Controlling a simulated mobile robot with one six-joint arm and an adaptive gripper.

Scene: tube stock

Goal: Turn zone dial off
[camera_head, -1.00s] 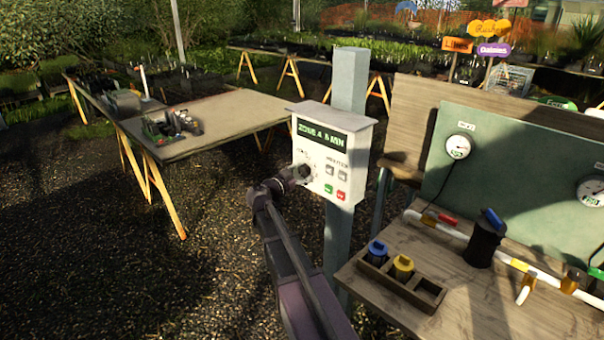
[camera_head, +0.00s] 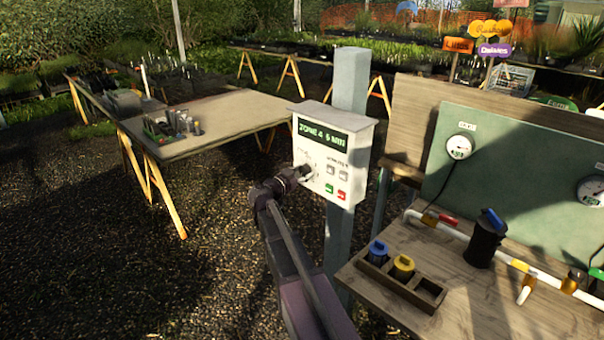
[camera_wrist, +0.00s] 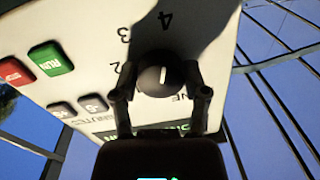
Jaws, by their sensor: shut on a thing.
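The zone dial (camera_wrist: 163,80) is a round black knob with a white pointer line on the face of the white control box (camera_head: 333,157). In the wrist view, printed numbers, including a 4, stand around it. My gripper (camera_head: 304,172) is at the left part of the box face. In the wrist view the two fingers of my gripper (camera_wrist: 163,92) are closed on opposite sides of the dial. In the head view the gripper hides most of the dial. The green display (camera_head: 322,134) reads ZONE 4 with a minute figure too small to read surely.
Below the display are two grey buttons, a green RUN button (camera_wrist: 50,58) and a red button (camera_wrist: 14,72). The box is on a grey post (camera_head: 349,80). A wooden bench (camera_head: 450,310) with pipes and a blue-and-yellow-capped holder stands close on the right.

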